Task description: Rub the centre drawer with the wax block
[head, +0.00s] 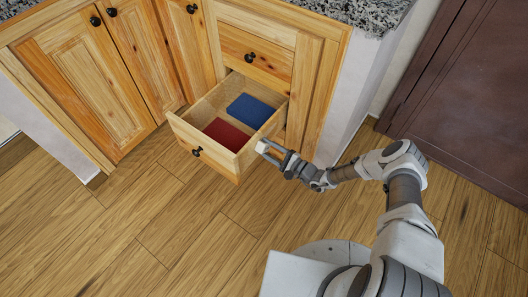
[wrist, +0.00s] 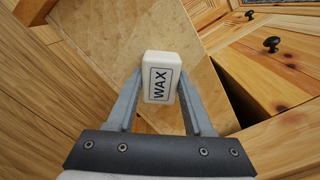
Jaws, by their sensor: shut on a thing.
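My gripper (head: 268,152) is shut on a white wax block (head: 263,146), which is lettered "WAX" in the wrist view (wrist: 160,78). The block is beside the right outer side of a pulled-out wooden drawer (head: 212,165), near its front corner. In the wrist view the drawer's pale side panel (wrist: 100,45) fills the space behind the block. I cannot tell whether the block touches it. This drawer sits below a shut drawer (head: 262,47); whether it is the centre one is not clear.
The open drawer holds a red item (head: 226,134) and a blue item (head: 250,110). Shut cabinet doors (head: 90,70) with dark knobs stand to the left under a granite counter (head: 325,12). A brown door (head: 450,100) is at right. The wooden floor in front (head: 150,220) is clear.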

